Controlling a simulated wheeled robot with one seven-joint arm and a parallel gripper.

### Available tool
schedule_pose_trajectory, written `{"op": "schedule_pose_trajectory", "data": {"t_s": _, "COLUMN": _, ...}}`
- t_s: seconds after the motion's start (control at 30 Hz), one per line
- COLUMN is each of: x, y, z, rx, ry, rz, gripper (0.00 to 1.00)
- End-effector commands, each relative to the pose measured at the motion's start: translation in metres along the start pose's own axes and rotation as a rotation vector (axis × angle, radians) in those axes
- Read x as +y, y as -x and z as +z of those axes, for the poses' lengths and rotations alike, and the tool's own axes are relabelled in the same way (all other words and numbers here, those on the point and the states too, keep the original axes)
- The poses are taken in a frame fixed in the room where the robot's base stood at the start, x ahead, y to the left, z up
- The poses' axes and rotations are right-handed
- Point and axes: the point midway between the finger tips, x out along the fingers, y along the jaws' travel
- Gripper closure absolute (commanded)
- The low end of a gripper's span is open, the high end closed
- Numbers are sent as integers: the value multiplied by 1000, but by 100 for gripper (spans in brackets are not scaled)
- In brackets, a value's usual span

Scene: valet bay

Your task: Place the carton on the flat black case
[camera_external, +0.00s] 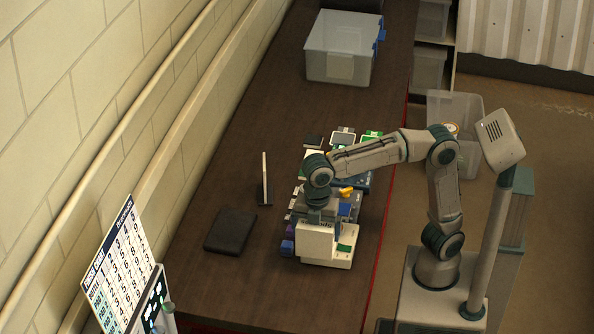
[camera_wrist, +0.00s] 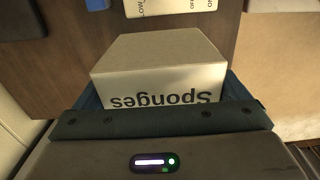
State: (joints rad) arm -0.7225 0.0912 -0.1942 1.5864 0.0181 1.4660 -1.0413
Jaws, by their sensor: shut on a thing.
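The carton (camera_wrist: 158,62) is a pale cardboard box marked "Sponges", which reads upside down in the wrist view. My gripper (camera_wrist: 160,92) is shut on it, with a blue-grey finger along each side. In the external view my gripper (camera_external: 319,212) points down over the near part of the table, with the pale carton (camera_external: 313,240) under it. I cannot tell there whether the carton touches the table. The flat black case (camera_external: 231,231) lies on the table to the left of the carton, apart from it, with its top bare.
A white device with a green patch (camera_external: 343,250) stands right beside the carton. Several small boxes and devices crowd the table behind it. A thin upright panel (camera_external: 265,178) stands behind the case. A clear bin (camera_external: 338,50) is at the far end. Bare tabletop surrounds the case.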

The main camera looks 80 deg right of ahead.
Motion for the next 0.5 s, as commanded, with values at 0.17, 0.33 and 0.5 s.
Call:
{"op": "schedule_pose_trajectory", "data": {"t_s": 0.17, "x": 10, "y": 13, "z": 14, "rx": -3, "ry": -2, "rz": 2, "gripper": 31}}
{"op": "schedule_pose_trajectory", "data": {"t_s": 0.33, "x": 48, "y": 29, "z": 22, "rx": -17, "ry": -4, "rz": 7, "gripper": 31}}
{"op": "schedule_pose_trajectory", "data": {"t_s": 0.5, "x": 107, "y": 41, "z": 38, "rx": -30, "ry": -2, "rz": 8, "gripper": 31}}
